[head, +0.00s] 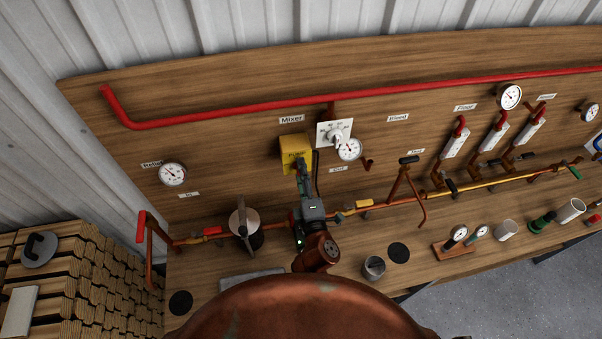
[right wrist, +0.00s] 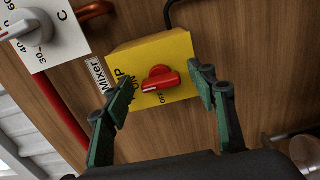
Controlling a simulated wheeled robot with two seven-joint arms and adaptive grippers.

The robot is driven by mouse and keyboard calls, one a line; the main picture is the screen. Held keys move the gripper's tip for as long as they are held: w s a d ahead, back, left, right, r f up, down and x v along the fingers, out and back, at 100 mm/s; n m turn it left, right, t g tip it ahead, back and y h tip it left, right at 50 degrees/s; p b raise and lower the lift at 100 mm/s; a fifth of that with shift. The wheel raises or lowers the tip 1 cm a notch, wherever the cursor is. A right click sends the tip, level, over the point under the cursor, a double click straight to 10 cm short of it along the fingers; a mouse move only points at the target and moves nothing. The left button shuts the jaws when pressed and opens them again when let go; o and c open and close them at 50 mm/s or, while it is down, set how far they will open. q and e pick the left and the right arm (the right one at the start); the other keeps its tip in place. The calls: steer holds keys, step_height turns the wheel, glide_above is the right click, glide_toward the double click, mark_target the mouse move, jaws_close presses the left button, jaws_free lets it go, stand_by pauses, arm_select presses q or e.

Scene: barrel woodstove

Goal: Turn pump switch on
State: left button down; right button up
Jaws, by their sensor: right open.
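The pump switch is a yellow box (head: 295,150) on the wooden back panel, under the Mixer label. In the right wrist view the yellow box (right wrist: 180,52) carries a red rotary knob (right wrist: 160,80) on its front. Small lettering shows beside the knob, partly blurred, with OFF near its lower edge. My right gripper (head: 304,172) is in front of the box in the head view. In the right wrist view its two green fingers are open, one on each side of the knob, with visible gaps. Whether they reach the knob's depth I cannot tell. My left gripper is not in view.
A white dial plate (head: 333,133) and a gauge (head: 349,149) sit right of the box. A red pipe (head: 230,112) runs above. A copper pipe with valves (head: 385,203) runs below. A metal cup (head: 374,268) and black discs lie on the bench.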

steer(key=s+d, duration=0.2)
steer(key=s, duration=1)
steer(key=shift+d, duration=0.2)
steer(key=shift+a, duration=0.1)
